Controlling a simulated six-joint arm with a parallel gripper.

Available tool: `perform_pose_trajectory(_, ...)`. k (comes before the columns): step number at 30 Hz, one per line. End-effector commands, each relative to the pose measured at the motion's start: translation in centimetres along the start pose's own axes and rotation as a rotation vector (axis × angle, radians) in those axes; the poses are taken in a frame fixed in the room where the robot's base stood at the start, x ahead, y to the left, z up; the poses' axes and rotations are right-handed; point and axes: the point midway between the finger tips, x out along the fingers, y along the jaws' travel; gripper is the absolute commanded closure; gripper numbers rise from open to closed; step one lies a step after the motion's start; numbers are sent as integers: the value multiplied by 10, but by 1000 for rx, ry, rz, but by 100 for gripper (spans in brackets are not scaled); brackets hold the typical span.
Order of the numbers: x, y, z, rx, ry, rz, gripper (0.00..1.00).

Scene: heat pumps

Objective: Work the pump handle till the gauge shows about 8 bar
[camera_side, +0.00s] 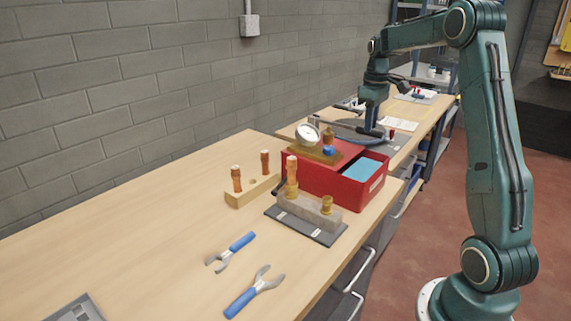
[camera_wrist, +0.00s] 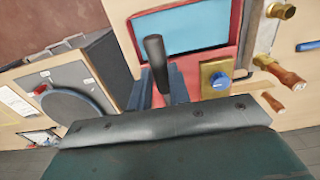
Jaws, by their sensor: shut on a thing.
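The red pump tank (camera_side: 315,178) stands on the bench with blue water (camera_side: 362,169) in its open compartment. It also shows in the wrist view (camera_wrist: 234,57). The round white gauge (camera_side: 308,136) sits on top beside a blue knob (camera_side: 328,150). Its needle is too small to read. The dark pump handle (camera_side: 340,123) reaches over the tank's far side, and its black grip (camera_wrist: 154,50) stands between my fingers in the wrist view. My gripper (camera_side: 372,127) is shut on the handle, with its fingers also in the wrist view (camera_wrist: 158,84).
A grey block with fittings on a dark mat (camera_side: 310,229) stands in front of the tank. A wooden block (camera_side: 250,190) holding copper-coloured fittings is to the left. Two blue-handled tools (camera_side: 230,252) lie nearer.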

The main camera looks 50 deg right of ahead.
Motion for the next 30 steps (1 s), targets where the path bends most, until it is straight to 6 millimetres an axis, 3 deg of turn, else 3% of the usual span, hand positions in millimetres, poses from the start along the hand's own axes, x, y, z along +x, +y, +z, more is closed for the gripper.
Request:
perform_pose_trajectory(13,21,-1,0,-1,-4,-4,86)
perform_pose_trajectory(30,23,-1,1,-1,-4,-4,86)
